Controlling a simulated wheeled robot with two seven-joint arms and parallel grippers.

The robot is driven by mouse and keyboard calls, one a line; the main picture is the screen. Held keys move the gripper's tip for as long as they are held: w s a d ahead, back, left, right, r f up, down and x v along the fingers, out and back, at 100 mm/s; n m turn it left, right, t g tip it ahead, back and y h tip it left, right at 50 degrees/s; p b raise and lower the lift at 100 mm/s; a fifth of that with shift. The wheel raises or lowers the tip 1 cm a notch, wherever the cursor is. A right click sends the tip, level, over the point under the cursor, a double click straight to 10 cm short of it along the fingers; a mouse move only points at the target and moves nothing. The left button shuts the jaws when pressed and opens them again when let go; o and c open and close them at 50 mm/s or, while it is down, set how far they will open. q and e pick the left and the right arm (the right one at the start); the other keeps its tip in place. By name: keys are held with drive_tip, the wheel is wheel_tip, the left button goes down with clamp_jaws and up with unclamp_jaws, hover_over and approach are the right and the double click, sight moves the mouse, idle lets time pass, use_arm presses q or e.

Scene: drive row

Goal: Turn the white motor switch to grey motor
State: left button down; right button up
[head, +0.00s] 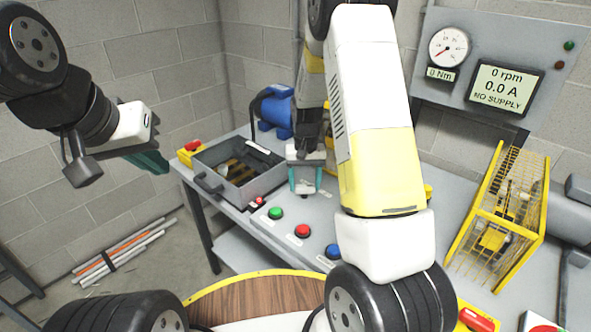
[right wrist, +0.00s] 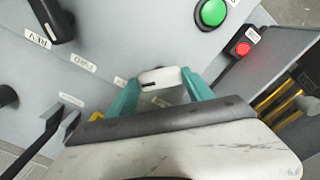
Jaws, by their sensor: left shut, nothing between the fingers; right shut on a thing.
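The white motor switch (right wrist: 160,77) is a small white knob with a dark pointer line, seen in the right wrist view. My right gripper (right wrist: 160,88) is shut on it, with one teal finger on each side. Small labels sit around the knob; I cannot read them surely. In the head view my right gripper (head: 306,180) is low over the grey bench panel and hides the knob. My left gripper (head: 152,160) is shut and empty, raised at the left, away from the bench. A blue motor (head: 273,110) stands at the back of the bench.
An open grey box (head: 222,196) stands left of my right gripper. Green (head: 275,213), red (head: 302,231) and blue (head: 333,251) buttons lie in front. The display (head: 503,88) reads 0 rpm, 0.0 A, NO SUPPLY. A yellow cage (head: 497,219) is at right.

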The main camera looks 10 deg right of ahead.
drive_tip(key=shift+w, duration=0.1)
idle(0.3)
drive_tip(key=o, duration=1.4)
drive_tip(key=shift+c, duration=0.2)
drive_tip(key=shift+r, duration=3.95)
drive_tip(key=shift+r, duration=0.15)
wheel_tip(320, 180, up, 7)
drive_tip(key=t, duration=0.1)
hover_over(305, 186)
drive_tip(key=s, duration=0.3)
drive_tip(key=s+a+r+n+t+y, duration=0.1)
drive_tip(key=s+r+t, duration=0.1)
drive_tip(key=s+r, duration=0.4)
drive_tip(key=s+a+r+n+t+y, duration=0.1)
drive_tip(key=s+r+t, duration=0.2)
drive_tip(key=s+r, duration=0.4)
drive_tip(key=s, duration=0.8)
drive_tip(key=shift+s+a, duration=0.2)
drive_tip(key=shift+s, duration=0.05)
